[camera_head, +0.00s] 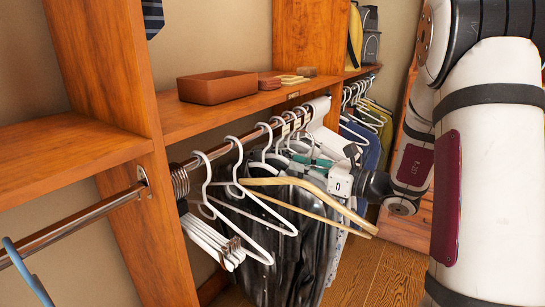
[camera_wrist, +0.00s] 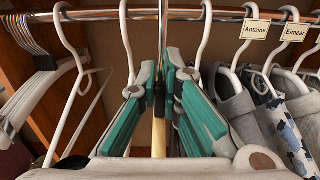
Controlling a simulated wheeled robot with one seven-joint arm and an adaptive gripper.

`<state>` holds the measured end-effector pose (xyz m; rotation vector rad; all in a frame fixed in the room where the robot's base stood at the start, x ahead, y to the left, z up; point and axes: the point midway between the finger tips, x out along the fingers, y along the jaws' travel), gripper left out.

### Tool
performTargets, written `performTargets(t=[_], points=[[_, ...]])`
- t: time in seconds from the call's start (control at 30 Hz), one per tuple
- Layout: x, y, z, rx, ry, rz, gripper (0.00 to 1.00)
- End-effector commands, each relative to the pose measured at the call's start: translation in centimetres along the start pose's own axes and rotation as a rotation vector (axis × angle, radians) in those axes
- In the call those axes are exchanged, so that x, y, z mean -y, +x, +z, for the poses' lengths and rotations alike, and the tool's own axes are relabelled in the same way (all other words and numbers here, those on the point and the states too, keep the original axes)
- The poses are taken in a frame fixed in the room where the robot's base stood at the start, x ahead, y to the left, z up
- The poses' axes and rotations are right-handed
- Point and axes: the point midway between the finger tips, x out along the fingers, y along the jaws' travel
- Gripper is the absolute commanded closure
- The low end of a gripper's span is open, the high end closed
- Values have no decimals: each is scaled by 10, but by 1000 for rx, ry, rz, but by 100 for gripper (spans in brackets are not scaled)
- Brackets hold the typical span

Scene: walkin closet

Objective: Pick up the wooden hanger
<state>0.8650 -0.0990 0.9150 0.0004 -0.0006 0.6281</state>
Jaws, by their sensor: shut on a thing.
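The wooden hanger (camera_head: 306,193) is pale wood and shows in the head view, spread below the rail in front of dark clothes. Part of its wood (camera_wrist: 159,138) shows between the green-padded fingers in the wrist view. My gripper (camera_wrist: 161,82) is shut on the hanger near its top, just under the rail. In the head view my gripper (camera_head: 312,160) is partly hidden among white hangers. The hanger's grasped part is covered by the fingers, and I cannot tell whether its hook rests on the rail.
The metal rail (camera_head: 80,226) runs along the closet. White hangers (camera_head: 235,190) hang close on the left, and clothes with name tags (camera_wrist: 255,29) hang to the right. A brown box (camera_head: 216,87) sits on the shelf above. A wooden upright (camera_head: 115,90) stands at left.

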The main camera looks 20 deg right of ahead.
Motion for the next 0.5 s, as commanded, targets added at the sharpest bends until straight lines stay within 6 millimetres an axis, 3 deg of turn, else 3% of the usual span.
performTargets(t=[0.03, 0.5], points=[[2, -19, 1, 0, 1, -8, 100], [1, -171, 1, 0, 2, -8, 100]])
